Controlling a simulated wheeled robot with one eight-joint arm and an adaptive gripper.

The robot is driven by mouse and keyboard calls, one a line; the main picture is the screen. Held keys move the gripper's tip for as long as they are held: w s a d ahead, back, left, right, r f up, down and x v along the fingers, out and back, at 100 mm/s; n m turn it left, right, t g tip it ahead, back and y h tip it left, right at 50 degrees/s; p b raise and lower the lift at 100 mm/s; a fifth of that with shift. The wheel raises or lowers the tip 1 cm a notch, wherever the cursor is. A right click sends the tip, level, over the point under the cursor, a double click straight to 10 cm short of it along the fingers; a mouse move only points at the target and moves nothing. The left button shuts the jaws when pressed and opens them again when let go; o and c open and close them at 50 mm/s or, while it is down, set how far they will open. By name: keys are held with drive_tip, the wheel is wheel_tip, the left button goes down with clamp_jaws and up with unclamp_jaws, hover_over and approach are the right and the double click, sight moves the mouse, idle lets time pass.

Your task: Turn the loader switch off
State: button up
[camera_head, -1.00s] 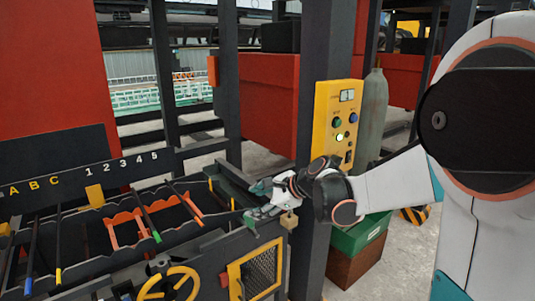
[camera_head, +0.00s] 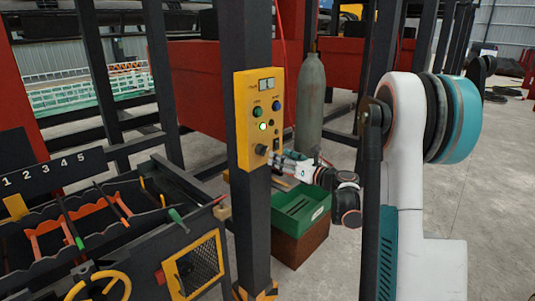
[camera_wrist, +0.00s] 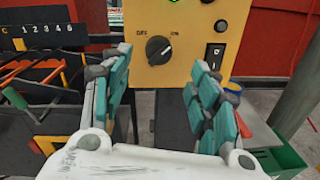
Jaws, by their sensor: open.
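The loader switch is a dark rotary knob (camera_wrist: 158,50) on the yellow control panel (camera_wrist: 190,70), with OFF marked at its upper left and ON at its upper right. Its pale pointer mark appears to lean toward ON. In the head view the knob (camera_head: 261,149) sits low on the panel (camera_head: 245,120). My gripper (camera_head: 273,156) is close in front of the panel's lower part. In the wrist view my gripper (camera_wrist: 160,65) is open, its teal-padded fingers on either side of the knob and empty. I cannot tell whether they touch the panel.
A black rocker switch (camera_wrist: 214,57) is right of the knob. A lit green lamp (camera_head: 263,126) is above it. A grey gas cylinder (camera_head: 310,100) and a green crate (camera_head: 300,212) stand to the right. The bench with a yellow handwheel (camera_head: 98,287) is at left.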

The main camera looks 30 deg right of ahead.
sight(266, 151)
drive_tip(key=b+x, duration=0.1)
drive_tip(key=x, duration=0.7)
drive_tip(key=shift+w+a+b, duration=0.2)
drive_tip(key=shift+w+b, duration=0.05)
drive_tip(key=shift+b, duration=0.05)
drive_tip(key=c, duration=1.1)
